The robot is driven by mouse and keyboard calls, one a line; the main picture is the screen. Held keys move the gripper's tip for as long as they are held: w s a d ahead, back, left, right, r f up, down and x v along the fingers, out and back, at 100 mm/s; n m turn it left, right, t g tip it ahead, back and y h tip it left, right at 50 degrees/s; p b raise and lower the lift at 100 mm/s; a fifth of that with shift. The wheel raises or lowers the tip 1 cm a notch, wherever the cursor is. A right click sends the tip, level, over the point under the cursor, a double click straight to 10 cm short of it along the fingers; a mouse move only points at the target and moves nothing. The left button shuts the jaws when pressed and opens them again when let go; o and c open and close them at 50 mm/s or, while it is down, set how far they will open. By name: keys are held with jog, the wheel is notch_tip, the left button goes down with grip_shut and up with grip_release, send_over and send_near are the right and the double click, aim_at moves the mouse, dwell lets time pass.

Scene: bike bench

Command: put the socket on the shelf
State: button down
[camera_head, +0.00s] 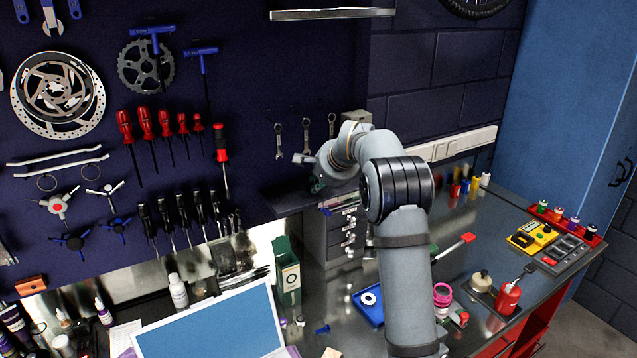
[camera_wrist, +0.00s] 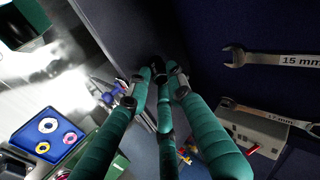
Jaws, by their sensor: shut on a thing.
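The shelf (camera_head: 283,197) is a dark ledge on the pegboard wall, left of the drawer unit. In the wrist view the dark panel (camera_wrist: 118,28) beyond the fingers appears to be this shelf. My gripper (camera_head: 318,185) is at the shelf's right end, close to its surface. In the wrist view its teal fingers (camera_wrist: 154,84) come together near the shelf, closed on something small. That is probably the socket, but the fingertips hide it and its outline is unclear. I cannot tell whether it touches the shelf.
Wrenches (camera_head: 306,138) hang on the wall just above the shelf, and a grey box (camera_head: 357,117) is right of them. A drawer unit (camera_head: 340,238) stands below right. A blue tray (camera_head: 368,304) lies on the bench. The shelf's left part looks clear.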

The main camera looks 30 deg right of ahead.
jog(key=c, duration=1.5)
grip_release()
jog(key=shift+r, duration=0.1)
jog(key=v, duration=1.2)
